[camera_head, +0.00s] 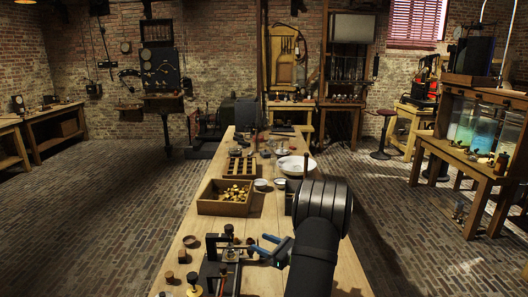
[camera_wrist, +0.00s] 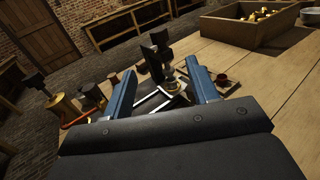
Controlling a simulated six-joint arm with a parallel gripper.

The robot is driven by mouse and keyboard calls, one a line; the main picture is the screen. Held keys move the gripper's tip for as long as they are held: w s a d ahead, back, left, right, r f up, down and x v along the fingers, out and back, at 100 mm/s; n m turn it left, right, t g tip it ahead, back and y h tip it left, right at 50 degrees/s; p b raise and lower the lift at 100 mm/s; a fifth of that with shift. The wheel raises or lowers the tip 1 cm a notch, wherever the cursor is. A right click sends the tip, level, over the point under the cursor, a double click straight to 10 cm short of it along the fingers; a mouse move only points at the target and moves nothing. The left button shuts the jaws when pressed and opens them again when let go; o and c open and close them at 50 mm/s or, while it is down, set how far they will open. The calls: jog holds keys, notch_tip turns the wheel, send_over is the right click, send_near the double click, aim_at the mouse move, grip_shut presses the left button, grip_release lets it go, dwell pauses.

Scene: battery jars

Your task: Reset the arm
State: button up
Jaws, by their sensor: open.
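My gripper (camera_head: 261,243) is over the near part of the long wooden table (camera_head: 265,212), with its blue fingers pointing left. In the wrist view my gripper (camera_wrist: 161,68) has its two fingers wide apart, open and empty. A black stand (camera_head: 212,243) with a small glass jar (camera_head: 231,255) is just left of the fingertips. In the wrist view the jar (camera_wrist: 173,86) shows between and beyond the fingers. I cannot tell whether a finger touches the stand. My dark wrist hides part of the table's right side.
A wooden crate (camera_head: 224,209) of brass pieces, white bowls (camera_head: 296,165) and a slotted wooden rack (camera_head: 241,167) sit farther along the table. Small knobs and spools (camera_head: 169,277) stand at the near left. A bench with blue-green tanks (camera_head: 472,135) is at the right. Open brick floor lies on both sides.

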aim_at(226, 227)
jog(key=x, duration=1.7)
jog(key=shift+w+a, duration=0.1)
jog(key=shift+a, duration=0.35)
jog(key=shift+d+m+t, duration=0.2)
jog(key=shift+m+t, duration=0.1)
jog(key=shift+t, duration=0.1)
jog(key=shift+d+m+t+h, duration=0.1)
jog(key=shift+m+t+h, duration=1)
jog(key=shift+t+h, duration=0.25)
jog(key=v, duration=1.8)
jog(key=shift+w+d+r+n+g+y, duration=0.15)
jog(key=shift+w+d+n+g+y, duration=0.6)
jog(key=shift+w+g, duration=0.1)
jog(key=shift+w+d+r+n+g+y, duration=0.15)
jog(key=shift+w+d+n+g+y, duration=0.55)
jog(key=shift+w+g, duration=0.1)
